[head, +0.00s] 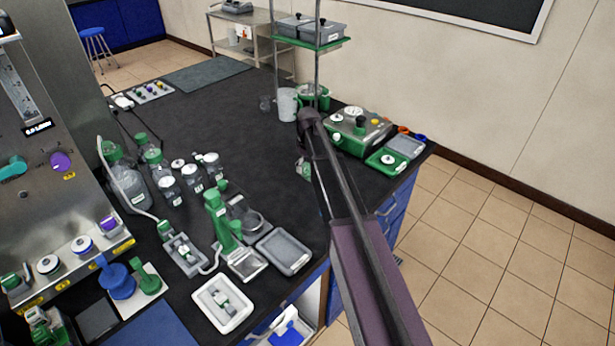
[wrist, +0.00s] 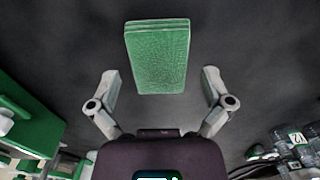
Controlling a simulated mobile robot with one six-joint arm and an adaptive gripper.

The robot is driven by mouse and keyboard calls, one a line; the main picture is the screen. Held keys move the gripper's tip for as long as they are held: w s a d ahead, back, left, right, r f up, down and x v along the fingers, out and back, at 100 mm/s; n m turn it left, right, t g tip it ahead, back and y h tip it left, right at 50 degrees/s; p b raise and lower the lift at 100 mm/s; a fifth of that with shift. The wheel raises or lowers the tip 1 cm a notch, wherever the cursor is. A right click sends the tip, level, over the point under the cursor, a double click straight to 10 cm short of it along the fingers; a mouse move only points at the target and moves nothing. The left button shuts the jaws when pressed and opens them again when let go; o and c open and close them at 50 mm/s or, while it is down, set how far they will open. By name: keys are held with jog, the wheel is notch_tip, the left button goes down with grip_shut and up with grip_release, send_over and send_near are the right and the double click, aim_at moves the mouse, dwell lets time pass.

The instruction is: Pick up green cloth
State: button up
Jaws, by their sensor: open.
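The green cloth (wrist: 157,57) shows in the wrist view as a folded, textured green rectangle with layered edges, on the dark bench top. My gripper (wrist: 160,84) is open, with one finger on each side of the cloth's lower end in the picture. Nothing is between the fingers that I can see held. Whether the fingers are level with the cloth or above it, I cannot tell. In the head view my arm covers much of this part of the bench, and I cannot make out the cloth there.
A green device (head: 357,130) and a green tray (head: 387,160) stand near the bench's right end. Lidded bottles (head: 211,166) and a grey tray (head: 284,252) are to the left. The dark bench top (head: 225,115) is clear toward the back.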

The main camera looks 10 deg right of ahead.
jog(key=shift+f+b, duration=0.35)
jog(key=shift+f, duration=0.3)
jog(key=c, duration=0.8)
